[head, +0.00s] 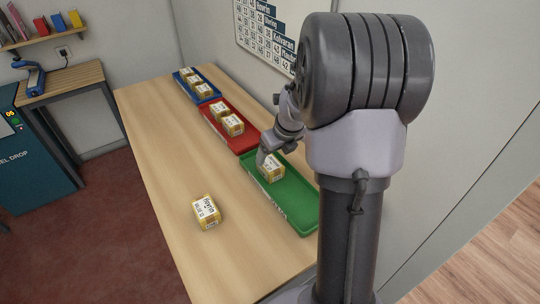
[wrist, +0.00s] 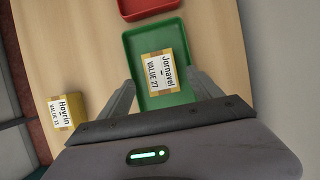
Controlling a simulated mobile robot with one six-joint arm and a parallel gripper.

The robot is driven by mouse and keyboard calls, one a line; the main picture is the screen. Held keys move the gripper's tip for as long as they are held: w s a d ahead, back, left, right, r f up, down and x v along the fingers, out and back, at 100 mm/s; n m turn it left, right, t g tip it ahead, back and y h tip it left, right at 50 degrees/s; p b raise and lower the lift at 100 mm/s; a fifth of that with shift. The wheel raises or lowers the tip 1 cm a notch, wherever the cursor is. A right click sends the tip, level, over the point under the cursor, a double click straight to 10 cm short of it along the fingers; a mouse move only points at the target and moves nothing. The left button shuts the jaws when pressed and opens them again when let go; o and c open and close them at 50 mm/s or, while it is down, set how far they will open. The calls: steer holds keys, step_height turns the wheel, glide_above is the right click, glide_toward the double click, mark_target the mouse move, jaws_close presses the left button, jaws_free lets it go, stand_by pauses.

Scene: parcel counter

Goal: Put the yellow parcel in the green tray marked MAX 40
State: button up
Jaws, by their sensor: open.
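A yellow parcel (head: 205,212) lies on the bare counter in front of the green tray (head: 300,205). In the wrist view this parcel (wrist: 62,112) is at the left, with a label reading about "Hovrin, VALUE 33". Another yellow parcel (head: 273,172) lies inside the green tray; the wrist view shows it (wrist: 162,72) labelled about "Jornavel, VALUE 27". My gripper (head: 263,157) is open above the tray's far end. In the wrist view its fingers (wrist: 160,78) flank the tray parcel; I cannot tell whether they touch it. Writing on the tray's side is too small to read.
A red tray (head: 243,148) with two parcels and a blue tray (head: 184,83) with several parcels stand farther back along the wall. The counter (head: 160,150) left of the trays is clear apart from the lone parcel. A wall chart (head: 262,28) hangs behind.

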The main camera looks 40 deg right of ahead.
steer(key=s+a+r+n+p, duration=0.1)
steer(key=s+a+r+n, duration=0.3)
steer(key=a+r+n, duration=0.45)
steer(key=s+a+r+n+p, duration=0.1)
steer(key=s+a+r+n, duration=0.3)
steer(key=a+r+n, duration=0.4)
steer(key=s+a+n+t+y, duration=0.1)
steer(key=s+a+n+y, duration=0.1)
steer(key=s+a+n, duration=0.9)
steer(key=s+n, duration=0.2)
steer(key=n, duration=0.3)
steer(key=shift+s, duration=0.15)
